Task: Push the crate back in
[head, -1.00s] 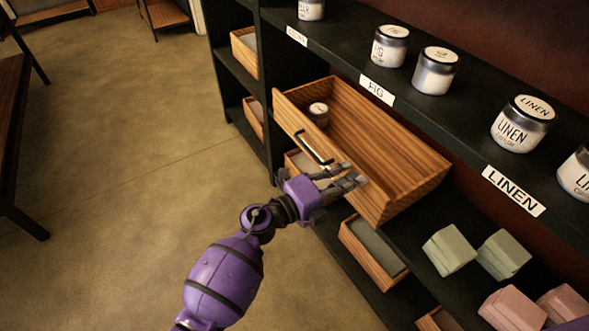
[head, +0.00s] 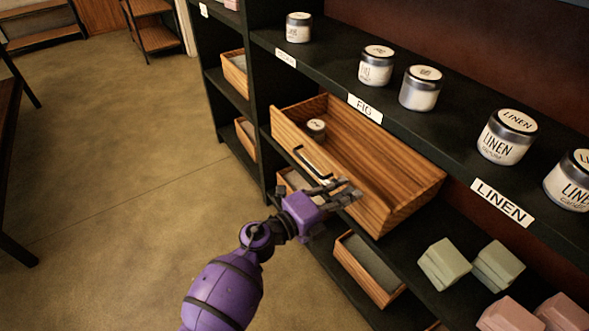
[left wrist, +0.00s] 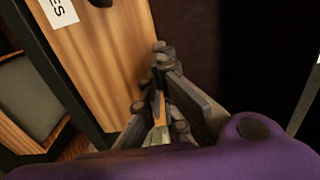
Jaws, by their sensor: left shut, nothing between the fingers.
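The wooden crate (head: 385,175) sits on the dark shelf unit below the label reading FIG, with its front sticking out past the shelf edge. A dark handle (head: 311,160) is on its front face. A small jar (head: 316,128) stands inside it. My left gripper (head: 350,193) is shut and empty. It is at the right part of the crate's front, below and right of the handle; I cannot tell if it touches. In the left wrist view the closed fingers (left wrist: 165,85) are beside the crate's wooden face (left wrist: 105,55). My right gripper is out of view.
Jars such as the LINEN one (head: 507,137) stand on the shelf above. Green blocks (head: 470,263) and pink blocks lie on the shelf at lower right. Another crate (head: 368,268) sits below. Open floor (head: 130,200) is at left.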

